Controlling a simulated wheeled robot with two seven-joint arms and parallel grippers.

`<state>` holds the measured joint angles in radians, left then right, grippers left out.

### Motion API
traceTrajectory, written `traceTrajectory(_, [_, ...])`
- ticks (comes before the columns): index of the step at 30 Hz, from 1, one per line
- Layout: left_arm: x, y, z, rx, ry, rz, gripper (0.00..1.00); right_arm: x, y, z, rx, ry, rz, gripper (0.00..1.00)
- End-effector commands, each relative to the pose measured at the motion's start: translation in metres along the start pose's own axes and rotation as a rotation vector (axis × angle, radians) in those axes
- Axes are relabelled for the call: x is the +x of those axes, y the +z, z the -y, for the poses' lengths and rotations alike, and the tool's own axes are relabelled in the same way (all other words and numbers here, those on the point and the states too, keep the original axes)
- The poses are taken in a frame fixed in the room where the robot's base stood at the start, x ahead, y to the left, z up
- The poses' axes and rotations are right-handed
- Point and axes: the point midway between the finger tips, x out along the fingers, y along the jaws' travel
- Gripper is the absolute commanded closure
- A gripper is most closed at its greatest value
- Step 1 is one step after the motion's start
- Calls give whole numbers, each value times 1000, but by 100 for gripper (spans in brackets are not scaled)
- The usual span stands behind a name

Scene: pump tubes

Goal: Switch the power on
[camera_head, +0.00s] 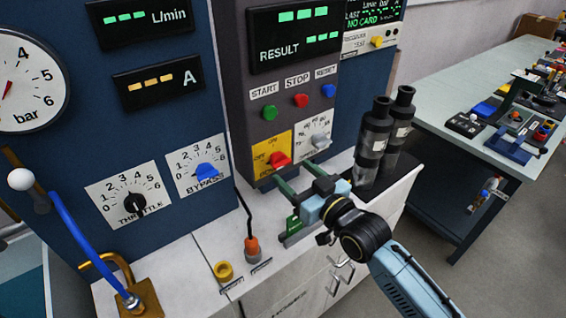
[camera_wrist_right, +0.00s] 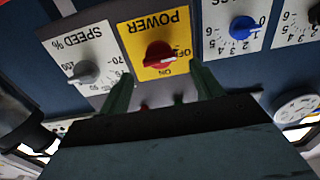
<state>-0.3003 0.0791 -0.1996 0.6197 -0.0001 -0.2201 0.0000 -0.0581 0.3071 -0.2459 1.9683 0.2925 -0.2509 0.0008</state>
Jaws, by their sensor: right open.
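The red power knob (camera_head: 279,160) sits on a yellow plate (camera_head: 262,166) on the grey panel. In the right wrist view the knob (camera_wrist_right: 160,54) sits on the yellow plate (camera_wrist_right: 150,26), whose OFF and ON lettering appears upside down. The knob's pale pointer mark lies on the lower right side there, near OFF; its exact setting is hard to tell. My right gripper (camera_head: 293,176) is open and empty, just in front of and below the knob. In the wrist view its green fingers (camera_wrist_right: 162,72) stand either side of the knob, apart from it. My left gripper is out of view.
A grey speed knob (camera_head: 320,141) is right of the power knob. Start (camera_head: 269,112), stop (camera_head: 301,101) and blue reset (camera_head: 328,90) buttons are above. Dark cylinders (camera_head: 373,140) stand close right of the gripper. A blue bypass knob (camera_head: 206,172) is left.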

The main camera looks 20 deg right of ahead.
Motion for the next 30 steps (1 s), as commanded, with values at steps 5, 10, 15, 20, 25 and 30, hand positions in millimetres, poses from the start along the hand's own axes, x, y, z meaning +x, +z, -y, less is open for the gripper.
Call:
traceTrajectory(5, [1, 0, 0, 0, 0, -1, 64, 31, 0, 0, 0, 0, -1, 35])
traceTrajectory(10, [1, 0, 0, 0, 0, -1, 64, 48, 0, 0, 0, 1, 0, 35])
traceTrajectory(15, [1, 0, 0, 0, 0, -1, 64, 53, 0, 0, 0, 0, 0, 35])
traceTrajectory(20, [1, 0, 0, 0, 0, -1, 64, 53, 0, 0, 0, 0, 0, 35])
traceTrajectory(25, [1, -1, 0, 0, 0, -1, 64, 53, 0, 0, 0, 0, 0, 50])
traceTrajectory(30, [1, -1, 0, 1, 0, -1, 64, 52, 0, 0, 0, 0, 0, 72])
